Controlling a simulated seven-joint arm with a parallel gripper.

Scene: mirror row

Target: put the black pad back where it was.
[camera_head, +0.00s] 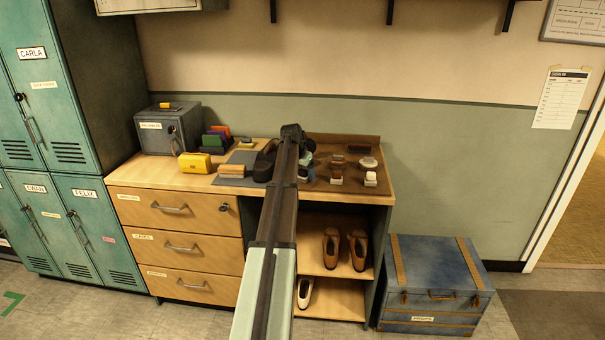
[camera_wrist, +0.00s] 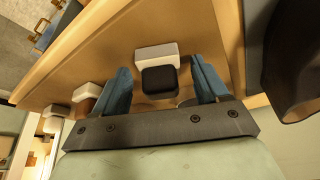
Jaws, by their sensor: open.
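The black pad (camera_wrist: 158,82) shows in the wrist view with a white block (camera_wrist: 155,52) against it. My gripper (camera_wrist: 168,75) is open, with its two blue fingers on either side of the pad and a gap on both sides. Nothing is held. In the head view my own arm hides the pad and most of the gripper. The arm reaches over the brown mat (camera_head: 340,145) on the cabinet top.
Brown and white blocks (camera_head: 338,170) stand on the mat's right part, with more to their right (camera_head: 370,172). A yellow box (camera_head: 194,162), a brush (camera_head: 231,170) and a grey safe (camera_head: 168,128) are to the left.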

